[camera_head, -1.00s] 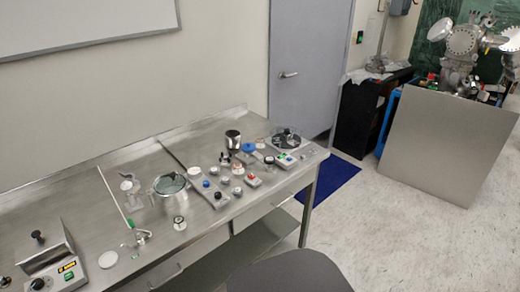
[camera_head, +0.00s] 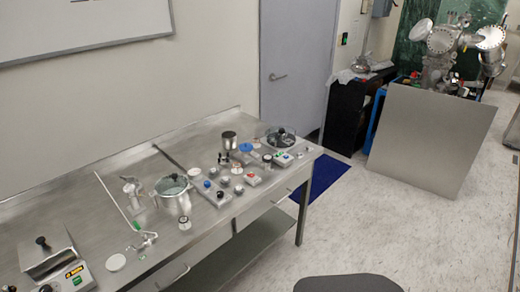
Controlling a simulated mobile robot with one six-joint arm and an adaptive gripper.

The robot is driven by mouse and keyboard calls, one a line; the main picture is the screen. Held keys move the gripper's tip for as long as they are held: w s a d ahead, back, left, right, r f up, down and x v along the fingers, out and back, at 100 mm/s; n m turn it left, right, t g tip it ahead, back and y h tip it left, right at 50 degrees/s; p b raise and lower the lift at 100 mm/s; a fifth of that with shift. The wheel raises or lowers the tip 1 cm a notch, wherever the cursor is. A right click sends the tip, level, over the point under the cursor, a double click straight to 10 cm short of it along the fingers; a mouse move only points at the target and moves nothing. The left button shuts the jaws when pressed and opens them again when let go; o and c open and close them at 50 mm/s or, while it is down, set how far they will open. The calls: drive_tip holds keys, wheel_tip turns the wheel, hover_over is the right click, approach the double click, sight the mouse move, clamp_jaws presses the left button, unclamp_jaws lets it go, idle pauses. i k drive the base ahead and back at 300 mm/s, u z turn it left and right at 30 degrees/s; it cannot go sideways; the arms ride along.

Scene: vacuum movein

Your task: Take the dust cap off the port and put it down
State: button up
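A steel vacuum chamber (camera_head: 440,62) with several round flanged ports stands at the far upper right, partly hidden behind a large plain metal panel. One pale round flange face (camera_head: 490,38) points toward me. I cannot tell which port bears the dust cap, or pick out the cap at this distance. A small blue round piece (camera_head: 245,147) lies among parts on the steel bench; I cannot tell what it is. My gripper is not in view.
The steel bench (camera_head: 95,190) runs along the left wall with a steel pot (camera_head: 173,197), a hot plate (camera_head: 58,262) and several small parts. The metal panel (camera_head: 425,140) blocks the chamber's lower front. A blue mat (camera_head: 330,180) and clear pale floor (camera_head: 375,225) lie between.

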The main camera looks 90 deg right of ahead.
sight(245, 147)
drive_tip(key=z, duration=0.5)
drive_tip(key=i, duration=0.1)
drive_tip(key=z, duration=2.4)
drive_tip(key=k, duration=0.6)
drive_tip(key=z, duration=0.15)
drive_tip(key=i, duration=0.4)
drive_tip(key=z, duration=0.05)
